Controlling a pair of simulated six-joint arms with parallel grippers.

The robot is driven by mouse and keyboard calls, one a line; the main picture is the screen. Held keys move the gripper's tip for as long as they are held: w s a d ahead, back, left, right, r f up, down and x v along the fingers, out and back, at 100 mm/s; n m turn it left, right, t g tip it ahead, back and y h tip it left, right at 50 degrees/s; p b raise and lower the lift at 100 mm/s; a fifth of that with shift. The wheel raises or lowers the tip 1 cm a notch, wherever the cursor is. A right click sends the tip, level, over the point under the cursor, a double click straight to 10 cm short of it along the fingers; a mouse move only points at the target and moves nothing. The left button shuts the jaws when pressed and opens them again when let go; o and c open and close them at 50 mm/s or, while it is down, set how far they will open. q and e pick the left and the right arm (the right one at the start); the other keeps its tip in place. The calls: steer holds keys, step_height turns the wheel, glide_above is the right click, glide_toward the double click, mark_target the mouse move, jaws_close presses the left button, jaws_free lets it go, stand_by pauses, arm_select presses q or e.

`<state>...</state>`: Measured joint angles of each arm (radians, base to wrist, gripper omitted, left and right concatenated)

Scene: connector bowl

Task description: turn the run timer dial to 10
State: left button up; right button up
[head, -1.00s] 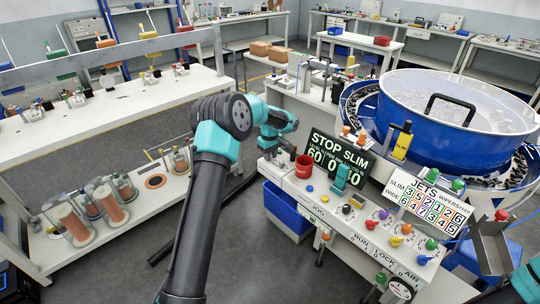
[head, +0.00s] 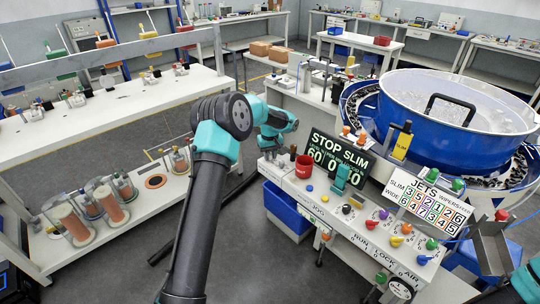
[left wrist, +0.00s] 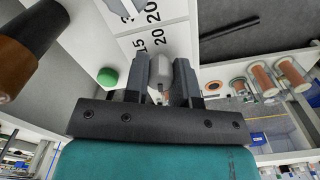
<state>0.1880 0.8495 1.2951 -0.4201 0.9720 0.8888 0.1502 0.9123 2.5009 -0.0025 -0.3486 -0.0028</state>
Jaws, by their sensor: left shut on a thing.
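My left gripper (head: 284,148) is at the near left end of the white console, low beside its panel. In the left wrist view its two dark fingers (left wrist: 160,70) are shut on a grey dial knob (left wrist: 160,66), one finger on each side. I cannot read where the dial points. In the head view the dial is hidden.
A green button (left wrist: 108,77) and a dark brown cylinder (left wrist: 28,40) are left of the fingers.

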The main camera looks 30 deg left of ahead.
arm_select(q)
steer(key=m, duration=0.4)
steer(key=shift+m, duration=0.3)
steer(key=m, duration=0.3)
steer(key=shift+m, duration=0.3)
steer(key=m, duration=0.3)
steer(key=shift+m, duration=2.3)
steer(key=o, duration=0.9)
